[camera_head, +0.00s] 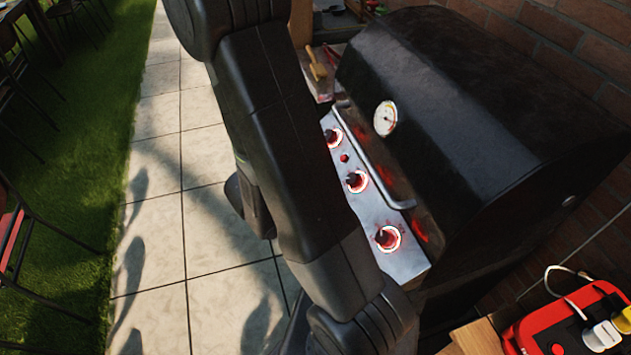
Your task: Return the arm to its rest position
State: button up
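My arm (285,150) is a set of dark grey links crossing the middle of the camera_head view from the top edge to the bottom edge. It stands in front of the grill's left side and hides part of the control panel. A dark rounded part of mine (250,200) shows just left of the large link. I cannot make out my gripper or its fingers in this view, and nothing held is visible.
A black barbecue grill (470,130) with a closed lid and red-lit knobs (388,238) fills the right, against a brick wall (565,30). A red case (570,320) sits at lower right. Tiled paving (160,240) and grass (70,150) lie left, with chairs (15,230) at the edge.

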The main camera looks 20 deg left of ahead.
aim_at(350, 179)
jog(key=shift+s+a+r, duration=0.2)
jog(key=shift+s+r, duration=0.05)
jog(key=shift+s, duration=0.1)
dwell(0.5)
jog(key=shift+b+x, duration=0.55)
jog(key=shift+x, duration=6.15)
